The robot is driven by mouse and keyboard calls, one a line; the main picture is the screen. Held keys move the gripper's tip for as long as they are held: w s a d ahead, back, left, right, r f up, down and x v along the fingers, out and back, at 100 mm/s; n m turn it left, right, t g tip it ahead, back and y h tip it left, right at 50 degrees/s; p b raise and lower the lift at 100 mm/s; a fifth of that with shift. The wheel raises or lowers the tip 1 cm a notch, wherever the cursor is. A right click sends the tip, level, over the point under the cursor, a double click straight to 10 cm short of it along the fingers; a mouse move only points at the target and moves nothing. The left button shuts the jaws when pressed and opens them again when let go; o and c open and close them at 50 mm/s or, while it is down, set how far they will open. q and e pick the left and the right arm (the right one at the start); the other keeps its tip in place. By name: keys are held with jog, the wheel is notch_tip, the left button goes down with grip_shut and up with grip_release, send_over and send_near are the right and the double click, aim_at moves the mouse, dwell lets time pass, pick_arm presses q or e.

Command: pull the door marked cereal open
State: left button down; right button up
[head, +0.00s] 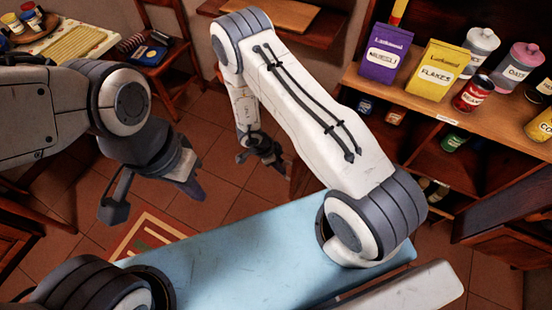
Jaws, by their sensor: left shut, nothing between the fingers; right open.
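I see no door with a readable cereal mark. A shelf unit (415,90) at the right holds food packets and jars, with a small white label (447,120) on its front edge, too small to read. A dark wood panel (515,250) stands at the lower right; I cannot tell whether it is a door. My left gripper (153,196) is over the tiled floor at the left, shut and empty. My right gripper (262,157) is further back near the middle, open and empty. Both are well apart from the shelf unit.
A purple packet (385,54), a yellow flakes packet (438,70) and several jars stand on the shelf. A patterned mat (150,238) lies on the tiled floor. Chairs (160,65) and a small table stand at the back left. Floor between is clear.

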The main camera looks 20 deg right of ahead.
jog(key=v, duration=0.5)
jog(key=shift+a+r+p, duration=0.1)
jog(key=shift+r+p, duration=0.1)
jog(key=shift+p, duration=0.15)
jog(key=w+a+r+n+t+y, duration=0.25)
jog(key=r+n, duration=0.35)
jog(key=r, duration=0.4)
jog(key=w+a+r+n+t+y, duration=0.1)
jog(key=w+r+n+t+y, duration=0.3)
jog(key=r, duration=0.6)
jog(key=s+d+r+n+g+h, duration=0.1)
jog(key=s+d+r+n+g, duration=0.1)
jog(key=s+d+r+n, duration=0.25)
jog(key=s+d+r+n+g+h, duration=0.1)
jog(key=s+r+n, duration=0.2)
jog(key=s+n, duration=0.35)
jog(key=s+a+r+n+g, duration=0.1)
jog(key=s+a+r+n, duration=0.1)
jog(key=s+a, duration=0.4)
jog(key=s+a+r+n+g, duration=0.2)
jog(key=s+a+r+n, duration=0.1)
jog(key=s+a, duration=0.4)
jog(key=shift+s+r+n+y, duration=0.35)
jog(key=shift+s+n+y, duration=0.15)
jog(key=shift+s, duration=0.35)
